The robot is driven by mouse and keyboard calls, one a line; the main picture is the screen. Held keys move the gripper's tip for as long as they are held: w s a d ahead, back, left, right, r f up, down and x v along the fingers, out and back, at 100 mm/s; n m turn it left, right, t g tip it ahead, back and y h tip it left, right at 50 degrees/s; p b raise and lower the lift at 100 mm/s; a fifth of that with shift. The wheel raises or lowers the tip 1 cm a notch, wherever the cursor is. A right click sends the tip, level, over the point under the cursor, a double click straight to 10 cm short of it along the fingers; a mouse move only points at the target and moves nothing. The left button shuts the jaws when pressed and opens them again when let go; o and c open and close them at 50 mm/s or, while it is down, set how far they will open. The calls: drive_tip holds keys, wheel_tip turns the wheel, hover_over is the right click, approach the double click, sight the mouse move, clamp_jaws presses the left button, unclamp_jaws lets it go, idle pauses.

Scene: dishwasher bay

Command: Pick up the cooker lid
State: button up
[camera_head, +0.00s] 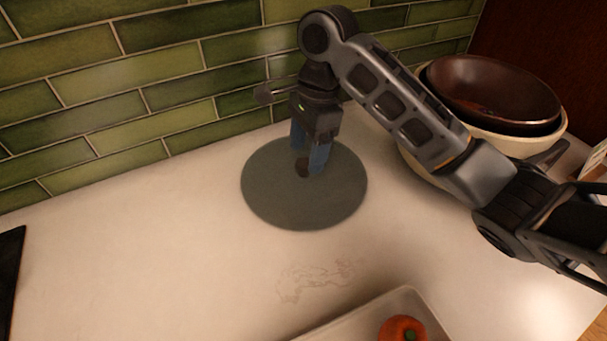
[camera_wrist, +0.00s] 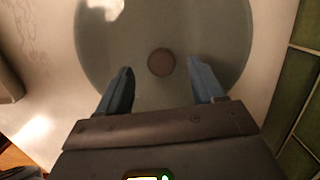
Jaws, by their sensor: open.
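The cooker lid (camera_head: 265,198) is a flat, round, grey-green disc lying on the pale counter near the tiled wall. Its small brown knob (camera_head: 302,168) stands at the middle. In the wrist view the lid (camera_wrist: 110,55) fills the upper middle, with the round knob (camera_wrist: 161,62) near its centre. My gripper (camera_head: 310,170) points down over the lid, with its blue fingers on either side of the knob in the head view. In the wrist view my gripper (camera_wrist: 160,80) is open, and the knob lies between and slightly beyond the fingertips. Contact cannot be told.
Stacked bowls, a dark brown one (camera_head: 490,85) inside a cream one (camera_head: 545,145), stand at right behind my arm. A tray (camera_head: 345,328) with a red tomato-like item (camera_head: 402,330) is at the front. The green tiled wall (camera_head: 150,80) is close behind.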

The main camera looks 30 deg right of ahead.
sight(304, 162)
drive_tip(key=f, duration=0.3)
drive_tip(key=shift+w+a+f, duration=0.1)
drive_tip(key=shift+a+f, duration=0.05)
drive_tip(key=shift+a, duration=0.05)
clamp_jaws()
idle(0.4)
